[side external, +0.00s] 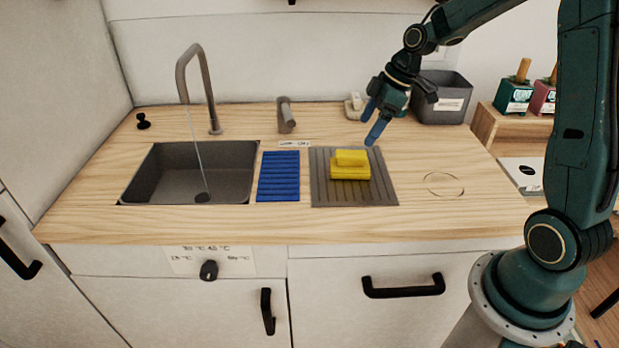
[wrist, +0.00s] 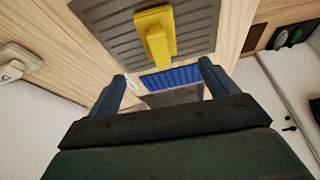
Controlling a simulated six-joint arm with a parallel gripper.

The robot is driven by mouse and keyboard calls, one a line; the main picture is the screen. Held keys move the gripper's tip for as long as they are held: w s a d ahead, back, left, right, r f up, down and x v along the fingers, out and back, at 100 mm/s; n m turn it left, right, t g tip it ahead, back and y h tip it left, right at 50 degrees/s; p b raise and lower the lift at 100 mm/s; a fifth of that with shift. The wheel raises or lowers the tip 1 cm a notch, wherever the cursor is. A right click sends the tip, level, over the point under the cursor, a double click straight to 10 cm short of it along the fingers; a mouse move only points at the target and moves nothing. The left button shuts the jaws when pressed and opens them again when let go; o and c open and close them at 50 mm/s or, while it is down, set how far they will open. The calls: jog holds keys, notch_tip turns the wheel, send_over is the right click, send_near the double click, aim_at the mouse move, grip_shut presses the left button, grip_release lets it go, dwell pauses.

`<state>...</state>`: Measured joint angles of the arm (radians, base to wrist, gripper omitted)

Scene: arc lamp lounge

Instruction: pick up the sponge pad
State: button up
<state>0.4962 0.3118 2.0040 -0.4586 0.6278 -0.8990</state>
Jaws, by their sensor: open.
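The sponge pad (side external: 349,171) is yellow, with a smaller yellow block (side external: 351,157) on top of it. It lies on the grey ribbed mat (side external: 384,195) right of the sink. In the wrist view the yellow pieces (wrist: 156,38) show at the top centre, beyond the fingers. My gripper (side external: 373,122) is above the counter, behind and slightly right of the sponge pad, apart from it. In the wrist view its two blue fingers (wrist: 160,85) are spread with nothing between them.
A blue ribbed mat (side external: 279,176) lies between the grey mat and the sink (side external: 190,172), where water runs from the tall faucet (side external: 189,75). A grey bin (side external: 440,98) stands at the back right. The counter right of the mat is clear.

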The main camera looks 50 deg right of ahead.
aim_at(352, 152)
jog(key=shift+x, duration=3.05)
jog(key=shift+x, duration=2.55)
jog(key=shift+w+a, duration=0.1)
jog(key=shift+a, duration=0.05)
jog(key=shift+c, duration=0.3)
jog(key=c, duration=1)
